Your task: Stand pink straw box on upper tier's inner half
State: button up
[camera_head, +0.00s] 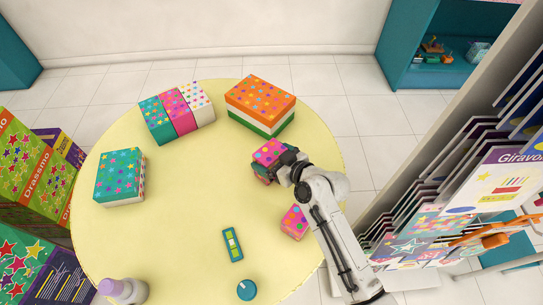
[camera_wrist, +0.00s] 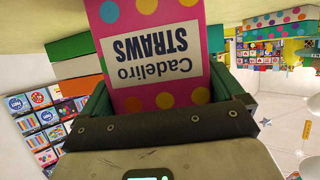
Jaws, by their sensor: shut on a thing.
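My gripper (camera_head: 272,165) is shut on a pink straw box (camera_head: 269,150) with coloured dots, over the right part of the round yellow table (camera_head: 190,230). In the wrist view the pink box (camera_wrist: 160,65) stands between the dark green jaws (camera_wrist: 165,115), its white "Cadeliro STRAWS" label upside down. Its lower end is hidden by the gripper. I cannot tell whether the box touches the table. A second pink dotted box (camera_head: 294,222) is on the table beside my arm. I cannot tell which surface is the upper tier.
An orange-topped stack of boxes (camera_head: 260,100) stands at the back right. A teal, pink and white row (camera_head: 178,112) is at the back left. A teal box (camera_head: 120,178), green device (camera_head: 232,244), blue round item (camera_head: 247,290) and lilac-capped container (camera_head: 125,290) are also there. A card rack (camera_head: 460,190) stands at right.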

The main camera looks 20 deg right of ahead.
jog(key=o, duration=0.8)
jog(key=shift+f, duration=0.1)
jog(key=b+v, duration=0.1)
jog(key=v, duration=1.1)
jog(key=shift+b, duration=0.3)
